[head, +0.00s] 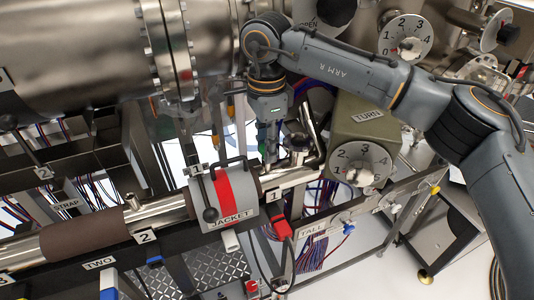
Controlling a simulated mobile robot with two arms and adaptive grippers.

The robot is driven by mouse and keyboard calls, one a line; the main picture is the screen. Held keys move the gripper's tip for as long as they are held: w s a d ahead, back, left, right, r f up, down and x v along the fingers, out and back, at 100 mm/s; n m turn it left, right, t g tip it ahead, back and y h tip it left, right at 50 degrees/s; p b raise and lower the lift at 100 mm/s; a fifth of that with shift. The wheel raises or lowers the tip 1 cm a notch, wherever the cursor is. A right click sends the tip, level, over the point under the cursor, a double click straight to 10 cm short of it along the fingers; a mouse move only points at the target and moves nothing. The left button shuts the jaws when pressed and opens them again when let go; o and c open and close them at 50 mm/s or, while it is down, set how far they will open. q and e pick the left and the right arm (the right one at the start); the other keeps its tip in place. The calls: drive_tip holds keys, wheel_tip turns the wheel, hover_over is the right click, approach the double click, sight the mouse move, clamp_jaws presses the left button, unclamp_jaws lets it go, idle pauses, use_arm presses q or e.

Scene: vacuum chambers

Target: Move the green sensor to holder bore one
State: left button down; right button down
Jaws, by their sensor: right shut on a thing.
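My right gripper (269,132) comes in from the upper right and points down, close in front of the steel piping. It is shut on a slim greenish piece (263,143), which looks like the green sensor; the fingers hide most of it. The piece hangs just above the steel tube, beyond the grey JACKET sleeve (235,195). A tag with a 1 (274,196) sits beside the sleeve. I cannot clearly make out the holder or its bore one. My left gripper is not in view.
A large steel chamber (80,45) fills the upper left. An olive box with a numbered dial (362,165) stands right of the gripper. A black handle (232,162) rises from the sleeve. A red clip (283,229) and cables are below. Clear floor shows at lower right.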

drive_tip(key=shift+r, duration=0.1)
drive_tip(key=shift+r+p, duration=1.65)
drive_tip(key=shift+r, duration=1.25)
